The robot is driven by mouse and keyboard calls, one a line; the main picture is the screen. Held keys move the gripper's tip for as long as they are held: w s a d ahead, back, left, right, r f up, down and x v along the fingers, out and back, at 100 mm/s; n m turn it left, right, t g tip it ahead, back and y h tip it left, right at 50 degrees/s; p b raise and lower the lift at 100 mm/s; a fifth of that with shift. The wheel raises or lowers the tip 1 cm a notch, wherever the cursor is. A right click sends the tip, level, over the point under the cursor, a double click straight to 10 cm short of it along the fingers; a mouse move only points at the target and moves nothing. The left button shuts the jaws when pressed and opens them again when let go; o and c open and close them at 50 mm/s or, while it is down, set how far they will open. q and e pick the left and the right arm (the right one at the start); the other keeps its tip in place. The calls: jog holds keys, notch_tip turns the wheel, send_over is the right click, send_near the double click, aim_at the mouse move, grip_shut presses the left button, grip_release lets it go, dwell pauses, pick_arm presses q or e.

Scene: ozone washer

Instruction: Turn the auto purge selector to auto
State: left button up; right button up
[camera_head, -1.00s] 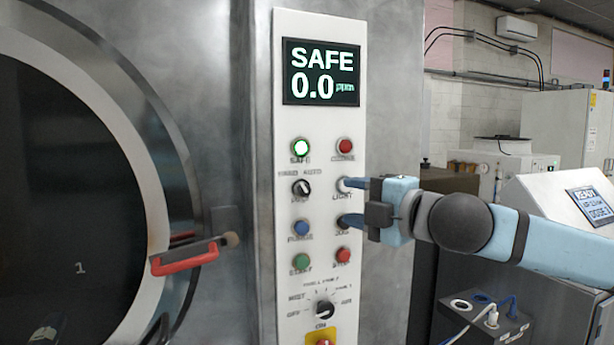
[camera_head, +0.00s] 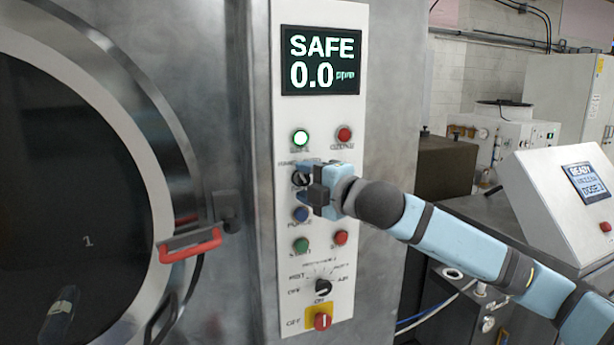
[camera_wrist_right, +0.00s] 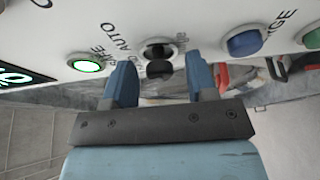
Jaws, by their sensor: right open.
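The auto purge selector (camera_head: 298,180) is a small black knob on the white control panel (camera_head: 342,113), below the lit green SAFE lamp (camera_head: 300,138). The selector also shows in the right wrist view (camera_wrist_right: 158,62), beside printed lettering that reads AUTO. My right gripper (camera_head: 304,181) is open in front of the panel, with one finger above the knob and one below it. In the right wrist view the blue fingers (camera_wrist_right: 160,82) stand on both sides of the knob, with gaps visible. The gripper partly covers the knob in the head view, so its pointer setting cannot be told. My left gripper is not in view.
A blue button (camera_head: 300,214) and a green button (camera_head: 301,245) sit below the selector. A black rotary switch (camera_head: 323,287) and a red switch on yellow (camera_head: 321,321) are lower. The round door's red handle (camera_head: 190,247) juts out at left.

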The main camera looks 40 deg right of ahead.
jog(key=shift+w, duration=0.1)
jog(key=c, duration=0.9)
jog(key=shift+f, duration=0.1)
jog(key=m+t+b, duration=0.1)
jog(key=m+b, duration=0.1)
jog(key=shift+f+m, duration=0.15)
jog(key=shift+m, duration=0.15)
jog(key=m+t+b, duration=0.1)
jog(key=m+b, duration=0.1)
jog(key=m, duration=0.2)
jog(key=shift+h+b, duration=0.3)
jog(key=m+t+h+b, duration=0.1)
jog(key=m, duration=0.3)
jog(key=shift+a, duration=0.1)
jog(key=shift+m+t+h, duration=0.5)
jog(key=shift+m+h, duration=0.3)
jog(key=shift+m, duration=0.7)
